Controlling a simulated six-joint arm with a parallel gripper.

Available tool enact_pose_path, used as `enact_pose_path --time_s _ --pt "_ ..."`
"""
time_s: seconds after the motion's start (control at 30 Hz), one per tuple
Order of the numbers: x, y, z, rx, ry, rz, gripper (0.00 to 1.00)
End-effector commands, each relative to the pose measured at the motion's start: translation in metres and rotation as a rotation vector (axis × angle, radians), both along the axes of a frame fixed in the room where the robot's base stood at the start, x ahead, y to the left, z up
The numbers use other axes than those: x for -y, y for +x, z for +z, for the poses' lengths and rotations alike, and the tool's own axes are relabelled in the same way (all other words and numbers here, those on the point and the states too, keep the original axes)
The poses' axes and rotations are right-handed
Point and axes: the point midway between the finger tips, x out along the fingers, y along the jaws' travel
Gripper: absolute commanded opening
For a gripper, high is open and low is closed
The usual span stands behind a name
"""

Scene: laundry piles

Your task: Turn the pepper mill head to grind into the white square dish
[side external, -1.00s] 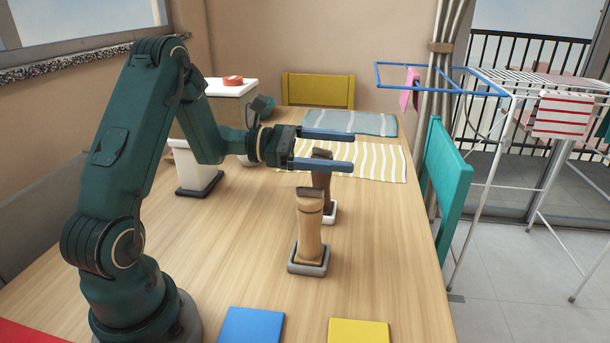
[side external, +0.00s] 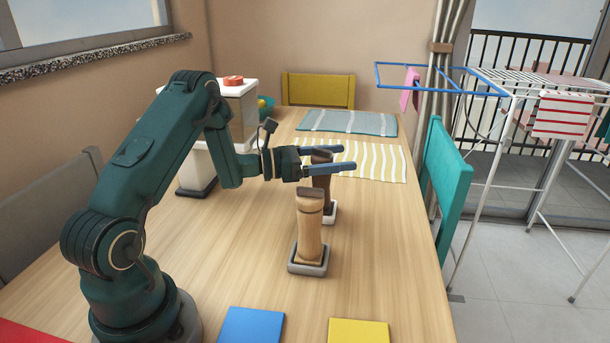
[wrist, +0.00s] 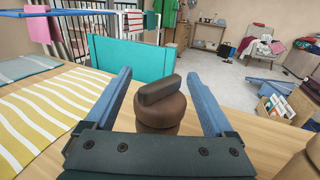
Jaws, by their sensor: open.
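A dark brown pepper mill (side external: 321,184) stands upright in the white square dish (side external: 331,216), beyond the front mill. Its head has a bar-shaped grip (wrist: 160,89) on top, seen in the wrist view. My gripper (side external: 348,157) is open and level at the height of this head. In the wrist view its two blue fingers (wrist: 158,76) lie either side of the head, with a visible gap on each side. A lighter brown mill (side external: 309,228) stands upright in a grey square dish (side external: 296,268) nearer the camera. Part of it shows at the wrist view's right edge (wrist: 306,164).
A yellow-striped cloth (side external: 378,162) and a teal-grey cloth (side external: 350,121) lie behind. A white container with a dark base (side external: 196,178) stands behind my arm. Blue (side external: 251,326) and yellow (side external: 358,332) squares lie at the front. A teal chair (side external: 446,180) borders the right edge.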

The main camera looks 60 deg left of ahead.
Motion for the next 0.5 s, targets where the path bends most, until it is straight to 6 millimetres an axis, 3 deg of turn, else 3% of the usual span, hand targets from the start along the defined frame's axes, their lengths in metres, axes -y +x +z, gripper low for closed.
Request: enact_pose_path --time_s 0.13,0.17,0.37,0.4,0.5 --pt "0.0 0.0 -0.0001 0.0 0.0 0.0 0.88" --pt "0.0 -0.0001 -0.0001 0.0 0.0 0.0 0.84" --pt "-0.0001 -0.0002 0.0 0.0 0.0 0.0 0.08" --pt "-0.0001 -0.0002 0.0 0.0 0.0 0.0 0.02" --pt "-0.0001 -0.0001 0.0001 0.001 0.0 -0.008 0.02"
